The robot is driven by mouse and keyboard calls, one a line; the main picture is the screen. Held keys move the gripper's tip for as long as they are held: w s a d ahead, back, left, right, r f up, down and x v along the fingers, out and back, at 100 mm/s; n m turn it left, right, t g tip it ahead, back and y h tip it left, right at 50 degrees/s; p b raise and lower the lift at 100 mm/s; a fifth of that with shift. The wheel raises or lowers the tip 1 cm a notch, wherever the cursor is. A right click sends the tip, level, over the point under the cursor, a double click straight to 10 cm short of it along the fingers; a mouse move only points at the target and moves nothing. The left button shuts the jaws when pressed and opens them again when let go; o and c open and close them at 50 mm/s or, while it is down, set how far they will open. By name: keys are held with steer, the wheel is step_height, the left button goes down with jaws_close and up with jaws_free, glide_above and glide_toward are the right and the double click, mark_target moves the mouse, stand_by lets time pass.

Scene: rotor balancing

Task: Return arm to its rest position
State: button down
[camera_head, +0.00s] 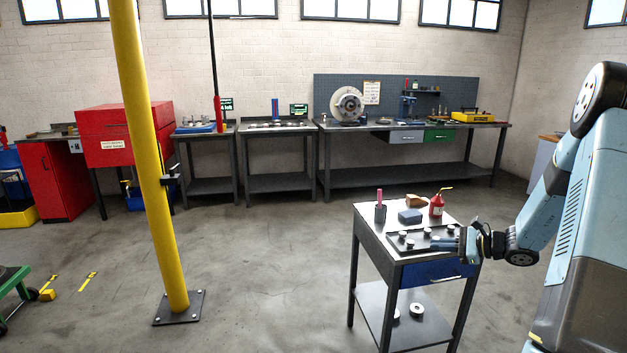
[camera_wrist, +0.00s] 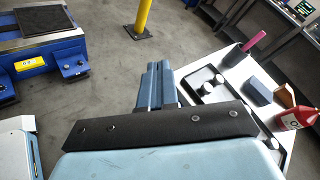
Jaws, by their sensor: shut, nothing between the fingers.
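My arm comes in from the right in the head view, bent at the elbow. My gripper (camera_head: 447,244) is at its end, low over the right part of the small workbench (camera_head: 381,247). In the wrist view the two blue fingers of my gripper (camera_wrist: 158,72) lie side by side with no gap to speak of, and nothing is held. A dark tray (camera_head: 412,240) with several small round metal pieces is beside and under the fingertips. Whether the fingers touch the tray cannot be told.
A red oil can (camera_head: 436,206), a blue-grey box (camera_head: 410,216) and a dark cup (camera_head: 380,214) stand on the workbench. A yellow post (camera_head: 152,170) rises at left. Long benches (camera_head: 410,170) line the back wall. The floor between is clear.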

steer(key=s+a+r+n+g+h, duration=0.55)
steer(key=s+a+r+n, duration=0.45)
steer(key=s+a+r, duration=0.45)
steer(key=s+r+n+t+h, duration=0.1)
steer(key=s+r+n+h, duration=0.2)
steer(key=s, duration=0.7)
steer(key=s+r+n+t+h, duration=0.2)
steer(key=s+r+n, duration=0.3)
steer(key=s, duration=0.5)
steer(key=shift+d+r+n+h, duration=0.3)
steer(key=shift+d+r+h, duration=0.15)
steer(key=shift+h, duration=0.3)
